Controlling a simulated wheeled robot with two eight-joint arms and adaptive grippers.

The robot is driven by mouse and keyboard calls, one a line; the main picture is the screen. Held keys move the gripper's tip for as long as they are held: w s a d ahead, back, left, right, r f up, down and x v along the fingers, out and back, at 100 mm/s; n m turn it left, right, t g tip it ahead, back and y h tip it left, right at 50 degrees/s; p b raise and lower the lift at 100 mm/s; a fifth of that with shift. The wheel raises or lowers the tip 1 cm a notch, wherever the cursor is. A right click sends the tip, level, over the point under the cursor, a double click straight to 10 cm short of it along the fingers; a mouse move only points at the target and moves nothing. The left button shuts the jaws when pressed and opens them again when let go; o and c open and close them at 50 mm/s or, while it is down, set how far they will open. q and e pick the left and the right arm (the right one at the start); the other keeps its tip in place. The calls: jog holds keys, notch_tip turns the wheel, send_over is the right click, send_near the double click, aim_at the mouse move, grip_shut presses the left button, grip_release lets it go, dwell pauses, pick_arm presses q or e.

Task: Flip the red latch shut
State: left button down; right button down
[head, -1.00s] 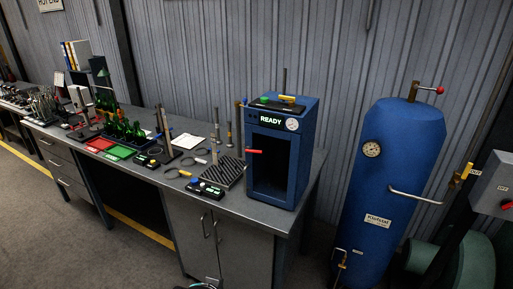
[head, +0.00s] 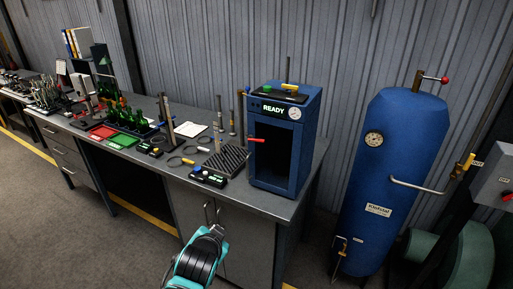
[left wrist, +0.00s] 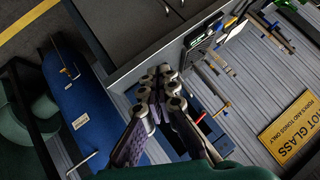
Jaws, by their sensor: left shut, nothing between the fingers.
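The red latch (head: 257,140) sticks out sideways at the left edge of the blue cabinet's (head: 283,92) dark front opening, below a lit READY display. A small red bar, apparently the same latch (left wrist: 201,118), shows in the left wrist view just right of my fingers. My left gripper (left wrist: 162,85) is shut and empty in that view, covering part of the blue cabinet; I see no contact with the latch. In the head view my teal left arm is at the bottom, in front of the bench, its fingertips not distinguishable. My right gripper is not in view.
The grey bench (head: 240,204) holds a dark ribbed plate (head: 226,161), a small lit device (head: 208,177), green bottles and hand tools left of the cabinet. A blue tank (head: 385,165) stands to the right. A yellow hot glass sign (left wrist: 290,128) is on the wall.

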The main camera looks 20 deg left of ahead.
pick_arm(q)
jog(key=w+a+r+m+t+p, duration=0.1)
jog(key=w+a+r+m+t, duration=0.1)
jog(key=w+r+m+t, duration=0.45)
jog(key=w+a+r+m+t+p, duration=0.1)
jog(key=w+a+r+m, duration=0.15)
jog(key=w+m, duration=0.7)
jog(key=w+d+f+m+h+p, duration=0.1)
jog(key=w+d+f+m+h, duration=0.5)
jog(key=m, duration=1)
jog(key=shift+f+t, duration=0.15)
jog(key=shift+t, duration=0.2)
jog(key=w+d+r+b, duration=0.1)
jog(key=w+r, duration=0.3)
jog(key=w, duration=0.6)
jog(key=shift+w+d+r, duration=0.2)
jog(key=shift+w+d, duration=0.05)
jog(key=shift+w, duration=0.1)
